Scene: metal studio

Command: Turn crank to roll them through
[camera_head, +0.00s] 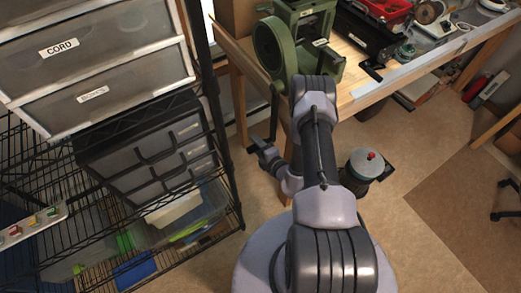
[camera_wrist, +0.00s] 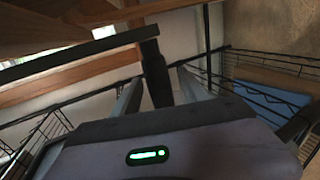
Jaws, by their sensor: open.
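A green rolling machine (camera_head: 304,40) with a large round wheel on its left side stands on the wooden workbench. Its dark crank arm (camera_head: 274,112) hangs down past the bench's left end. In the wrist view the crank arm (camera_wrist: 80,65) runs in from the left and ends in a black handle (camera_wrist: 156,73). My gripper (camera_head: 257,149) is at the lower end of the crank. Its open fingers (camera_wrist: 158,93) lie on either side of the handle, with visible gaps. Whether anything is in the machine's rollers cannot be told.
A black wire shelf (camera_head: 226,150) with drawers and bins stands close on the left. The wooden workbench (camera_head: 350,92) carries tools and a red box (camera_head: 388,8). A grey canister with a red knob (camera_head: 366,163) shows right of my arm. The floor at right is mostly clear.

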